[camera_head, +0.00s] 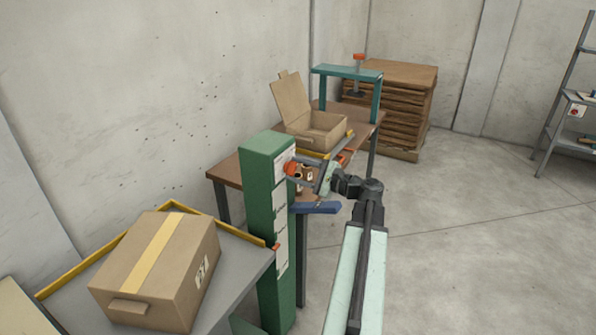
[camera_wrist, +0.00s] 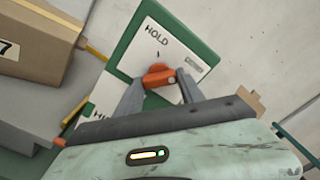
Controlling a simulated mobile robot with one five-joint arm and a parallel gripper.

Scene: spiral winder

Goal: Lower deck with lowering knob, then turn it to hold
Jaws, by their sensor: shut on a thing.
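The orange lowering knob (camera_wrist: 158,76) sits on a white panel of the green column (camera_head: 262,215), below the word HOLD in the wrist view. It also shows in the head view (camera_head: 290,168). My gripper (camera_wrist: 160,82) is shut on the knob, one finger on each side of it. In the head view my gripper (camera_head: 305,172) reaches the column from the right. The deck (camera_head: 235,275) is a grey platform with a yellow rim, left of the column. A taped cardboard box (camera_head: 158,268) rests on it.
A wooden bench (camera_head: 228,172) behind the column carries an open carton (camera_head: 315,128) and a teal press frame (camera_head: 345,72). Stacked brown boards (camera_head: 400,95) stand at the back. A shelf rack (camera_head: 560,110) is at the far right. The floor at right is clear.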

